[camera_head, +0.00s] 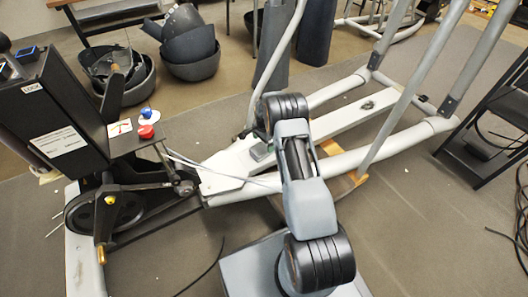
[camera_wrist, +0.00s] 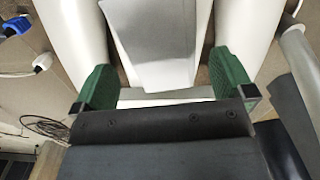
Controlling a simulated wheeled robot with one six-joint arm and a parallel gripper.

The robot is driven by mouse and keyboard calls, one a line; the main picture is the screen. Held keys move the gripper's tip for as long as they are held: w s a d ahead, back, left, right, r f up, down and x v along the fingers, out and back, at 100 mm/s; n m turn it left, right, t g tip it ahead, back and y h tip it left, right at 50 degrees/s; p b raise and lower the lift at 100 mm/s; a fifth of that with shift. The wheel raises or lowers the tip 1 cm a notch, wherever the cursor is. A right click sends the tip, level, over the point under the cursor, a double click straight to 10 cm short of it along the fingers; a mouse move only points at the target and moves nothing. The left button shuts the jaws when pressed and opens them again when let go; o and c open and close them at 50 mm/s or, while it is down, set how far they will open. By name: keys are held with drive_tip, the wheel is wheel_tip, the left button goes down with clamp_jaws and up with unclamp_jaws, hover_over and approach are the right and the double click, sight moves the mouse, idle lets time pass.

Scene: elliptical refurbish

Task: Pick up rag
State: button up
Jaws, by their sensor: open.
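I cannot make out a rag with certainty in either view. A small dark patch (camera_head: 367,105) lies on the grey frame beam in the head view, but it is too small to identify. My gripper (camera_wrist: 162,75) shows in the wrist view with two green fingers spread wide apart. Nothing is held between them. A pale grey beam lies beyond the gap between the fingers. In the head view my own arm hides the gripper and part of the frame.
The elliptical's grey frame (camera_head: 330,118) stretches across the floor, with upright poles on the right. Its black housing and flywheel (camera_head: 82,218) stand left. Dark bowls (camera_head: 190,50) sit at the back. A black rack (camera_head: 497,125) stands right. Cables lie on the floor.

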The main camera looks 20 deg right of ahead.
sight(264, 146)
drive_tip(key=shift+f+b, duration=1.5)
drive_tip(key=shift+f, duration=1.2)
drive_tip(key=shift+c, duration=0.5)
drive_tip(key=c, duration=0.9)
drive_tip(key=shift+o, duration=0.2)
drive_tip(key=shift+r, duration=0.15)
